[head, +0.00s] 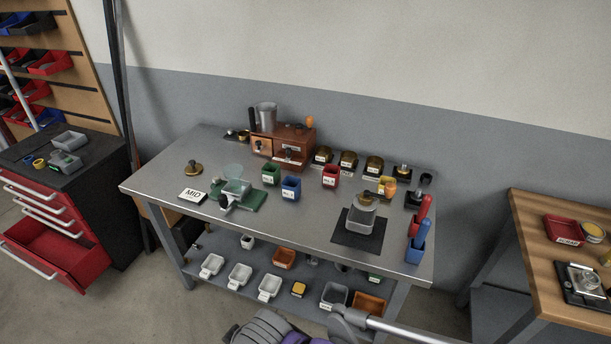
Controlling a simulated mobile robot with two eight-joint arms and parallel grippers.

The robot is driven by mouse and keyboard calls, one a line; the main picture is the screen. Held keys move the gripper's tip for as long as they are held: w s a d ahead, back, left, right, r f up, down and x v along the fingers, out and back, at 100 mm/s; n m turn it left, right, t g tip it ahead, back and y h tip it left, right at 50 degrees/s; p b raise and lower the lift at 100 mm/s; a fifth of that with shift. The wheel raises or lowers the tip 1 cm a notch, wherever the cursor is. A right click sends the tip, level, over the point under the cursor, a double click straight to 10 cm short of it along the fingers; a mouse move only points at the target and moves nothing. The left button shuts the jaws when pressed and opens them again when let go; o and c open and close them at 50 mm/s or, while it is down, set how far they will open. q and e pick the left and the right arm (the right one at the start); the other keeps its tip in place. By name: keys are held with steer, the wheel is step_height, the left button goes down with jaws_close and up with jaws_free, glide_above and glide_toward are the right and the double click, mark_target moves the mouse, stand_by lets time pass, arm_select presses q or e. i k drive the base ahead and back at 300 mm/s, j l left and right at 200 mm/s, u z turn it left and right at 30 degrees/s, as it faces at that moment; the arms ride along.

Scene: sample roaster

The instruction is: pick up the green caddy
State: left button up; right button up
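The green caddy (270,174) is a small open-topped square container with a white label on its front. It stands upright on the grey metal table, left of the middle. A similar blue caddy (291,188) stands close beside it at the front right, and a red caddy (331,176) stands further right. Nothing holds the green caddy. Parts of my own body show at the bottom edge, well in front of the table, but I make out no gripper fingers there.
A glass-topped device on a green base (248,200) stands just left of the green caddy. A brown wooden roaster (285,143) stands behind it. The table's front middle (300,220) is clear.

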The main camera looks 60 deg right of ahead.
mark_target(271, 174)
steer(key=z, duration=1.7)
steer(key=i+j+u, duration=0.15)
steer(key=i, duration=0.4)
steer(key=i+j+u, duration=0.1)
steer(key=i, duration=0.5)
steer(key=i+l, duration=0.25)
steer(key=i, duration=0.2)
